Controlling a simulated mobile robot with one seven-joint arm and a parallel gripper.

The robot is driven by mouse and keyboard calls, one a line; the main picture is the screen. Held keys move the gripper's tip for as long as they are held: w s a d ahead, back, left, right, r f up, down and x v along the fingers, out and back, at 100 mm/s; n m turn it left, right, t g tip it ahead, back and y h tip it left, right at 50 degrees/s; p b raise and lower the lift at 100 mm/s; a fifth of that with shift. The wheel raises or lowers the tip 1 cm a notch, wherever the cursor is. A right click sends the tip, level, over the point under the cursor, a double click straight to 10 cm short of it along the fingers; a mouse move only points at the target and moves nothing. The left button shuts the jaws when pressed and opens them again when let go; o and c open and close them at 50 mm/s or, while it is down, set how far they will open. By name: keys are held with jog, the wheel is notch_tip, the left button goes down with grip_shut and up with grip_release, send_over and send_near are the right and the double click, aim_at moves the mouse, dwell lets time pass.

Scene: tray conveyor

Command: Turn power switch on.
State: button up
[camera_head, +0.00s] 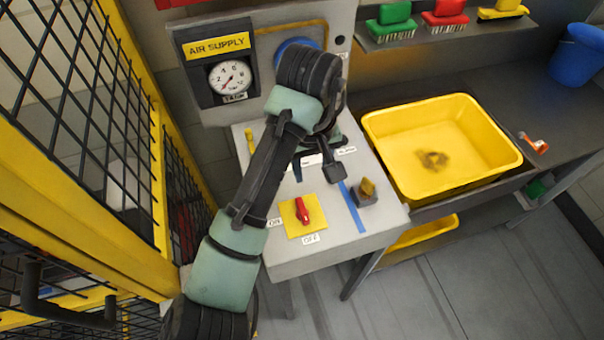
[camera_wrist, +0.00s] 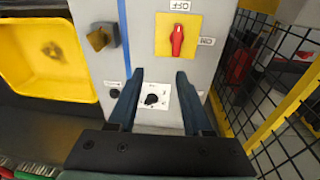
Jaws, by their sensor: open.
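The power switch is a red rotary knob (camera_head: 303,211) on a yellow plate (camera_head: 291,222), on the sloped grey panel top. ON is marked at its left and OFF below it in the head view. The red knob (camera_wrist: 177,40) also shows in the wrist view, its long side in line with the OFF label (camera_wrist: 180,6). My gripper (camera_head: 316,172) is open and empty over the panel, behind the switch and apart from it. In the wrist view, a black dial (camera_wrist: 152,99) on a white plate shows between the open fingers (camera_wrist: 159,77).
A dark block with a yellowish knob (camera_head: 367,192) stands right of the switch, beside a blue stripe (camera_head: 352,207). A yellow tub (camera_head: 470,185) lies further right. The yellow mesh fence (camera_head: 150,150) rises close on the left. The air supply gauge (camera_head: 229,77) is behind.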

jog(key=s+a+r+g+p, duration=0.1)
jog(key=a+r+p, duration=0.1)
jog(key=b, duration=0.6)
send_over(302, 208)
jog(key=shift+n, duration=0.3)
notch_tip(302, 208, down, 9)
jog(key=shift+f, duration=0.4)
jog(key=shift+f+p, duration=0.4)
jog(key=shift+f, duration=1.5)
grip_shut()
